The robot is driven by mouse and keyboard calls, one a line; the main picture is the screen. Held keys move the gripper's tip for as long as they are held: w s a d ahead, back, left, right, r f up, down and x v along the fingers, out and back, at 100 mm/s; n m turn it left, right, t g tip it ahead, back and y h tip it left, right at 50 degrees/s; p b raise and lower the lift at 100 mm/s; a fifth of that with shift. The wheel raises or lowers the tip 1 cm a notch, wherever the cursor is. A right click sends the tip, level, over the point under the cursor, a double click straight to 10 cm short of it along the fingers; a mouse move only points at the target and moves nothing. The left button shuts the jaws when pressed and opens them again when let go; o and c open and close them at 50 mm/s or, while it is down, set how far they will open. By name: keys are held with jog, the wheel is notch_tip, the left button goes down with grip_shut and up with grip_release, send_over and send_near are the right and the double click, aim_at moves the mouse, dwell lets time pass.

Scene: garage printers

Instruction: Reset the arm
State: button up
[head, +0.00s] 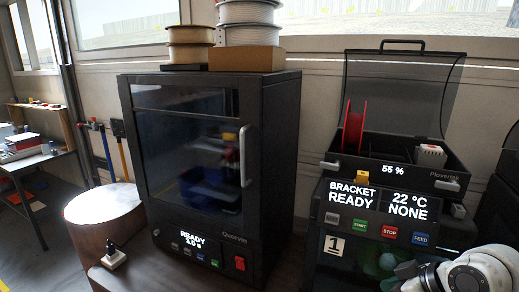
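White and grey links of my own arm show in the bottom right corner, in front of the lower part of the right-hand printer (352,215). The arm is cut off by the picture edge. I cannot make out the fingers of my gripper. Nothing held by it can be seen.
A black enclosed printer (280,150) stands in the middle, door shut, its display (192,241) reading READY. The right-hand printer's clear lid (405,85) is raised over a red spool (354,128). A round-topped stand (104,202) is at left. A small switch box (114,258) sits front left.

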jog(key=s+a+f+m+g, duration=0.1)
jog(key=s+a+f+m, duration=0.25)
jog(key=s+f, duration=0.7)
jog(key=s+d+f+m+g+h, duration=0.2)
jog(key=s+f, duration=0.4)
jog(key=s, duration=0.4)
jog(key=s+d+f+m+g+h+b, duration=0.1)
jog(key=s+d+f+m+h, duration=0.1)
jog(key=s+f, duration=0.4)
jog(key=s+d+h, duration=0.1)
jog(key=s, duration=0.4)
jog(key=shift+f+g+h, duration=0.2)
jog(key=shift+g+h, duration=0.1)
jog(key=shift+g, duration=0.1)
